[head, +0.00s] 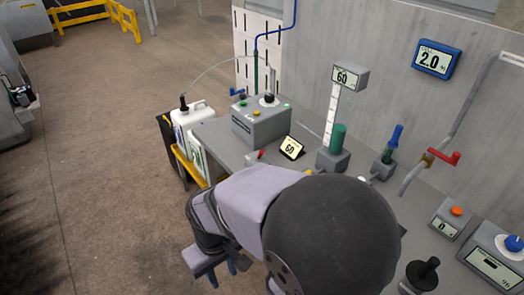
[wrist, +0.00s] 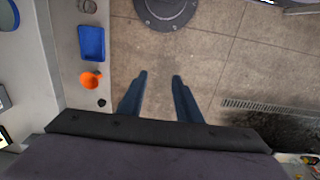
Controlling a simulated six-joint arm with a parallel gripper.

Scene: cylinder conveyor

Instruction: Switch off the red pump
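My gripper (wrist: 160,76) is open and empty, its two dark blue fingers apart over bare floor in the wrist view. In the head view its end shows low in the picture, off the table's near edge and away from the devices. A grey control box (head: 262,122) with a black knob and small coloured buttons stands toward the back of the table. I cannot tell which device is the red pump.
A blue tray (wrist: 91,43) and an orange cup (wrist: 90,80) show in the wrist view.

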